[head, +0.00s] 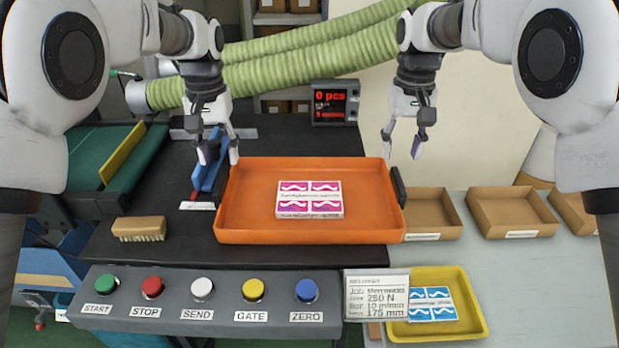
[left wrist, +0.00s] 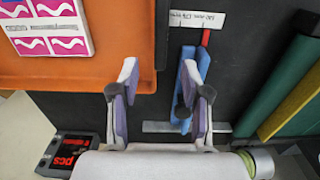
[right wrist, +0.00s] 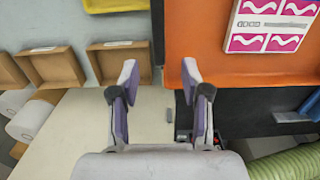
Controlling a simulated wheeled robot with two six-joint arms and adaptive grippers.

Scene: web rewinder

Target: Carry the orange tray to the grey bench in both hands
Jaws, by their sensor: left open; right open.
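The orange tray (head: 250,225) sits on the dark bench, its right end reaching the bench's right edge. A pink-and-white printed pack (head: 309,199) lies flat in it. A black handle (head: 398,187) shows on its right end. My left gripper (head: 218,157) is open and empty above the tray's left end; in the left wrist view the tray's edge (left wrist: 85,75) is by one finger. My right gripper (head: 403,150) is open and empty above the right handle; the tray (right wrist: 205,45) also shows in the right wrist view. The grey bench (head: 490,268) is at the right.
Cardboard boxes (head: 512,212) line the grey bench's back; a yellow tray (head: 470,318) with a blue pack is at its front. A brush (head: 139,229) and blue tool (head: 208,172) lie left of the orange tray. A button panel (head: 180,313) stands in front.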

